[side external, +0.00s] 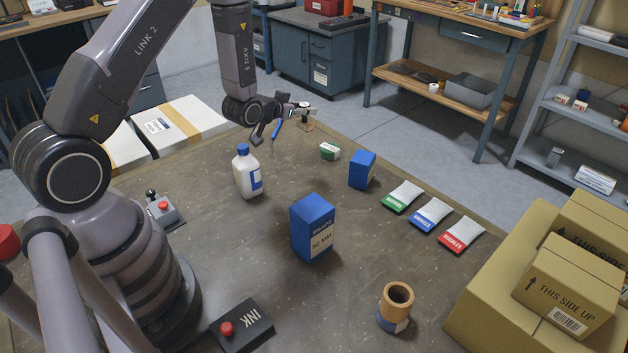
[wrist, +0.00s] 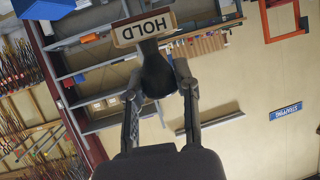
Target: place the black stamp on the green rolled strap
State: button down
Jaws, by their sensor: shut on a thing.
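My gripper (side external: 291,112) is near the table's far edge. In the wrist view my gripper (wrist: 160,88) has its two fingers closed around the dark handle of the black stamp (wrist: 157,72). The stamp's wooden base, labelled HOLD, points away from the fingers and reads upside down there. The green rolled strap (side external: 330,151), green with a white label, lies on the table a little right of and nearer than the stamp. They appear apart. The strap cannot be made out in the wrist view.
A white bottle (side external: 247,175) stands left of the strap, a small blue box (side external: 362,169) to its right. A larger blue box (side external: 313,228) stands mid-table. Three labelled packets (side external: 430,214), a tan cup (side external: 396,302) and cartons (side external: 560,285) are at right. Bare tabletop surrounds the strap.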

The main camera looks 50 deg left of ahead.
jog(key=w+f, duration=0.3)
jog(key=w+a+f, duration=0.1)
jog(key=w+f, duration=0.1)
jog(key=w, duration=0.2)
jog(key=w+a+f, duration=0.1)
jog(key=w+f, duration=0.2)
jog(key=w, duration=0.1)
jog(key=shift+a+f, duration=0.1)
jog(key=shift+f, duration=1.8)
jog(key=shift+f, duration=0.1)
jog(key=c, duration=0.8)
grip_release()
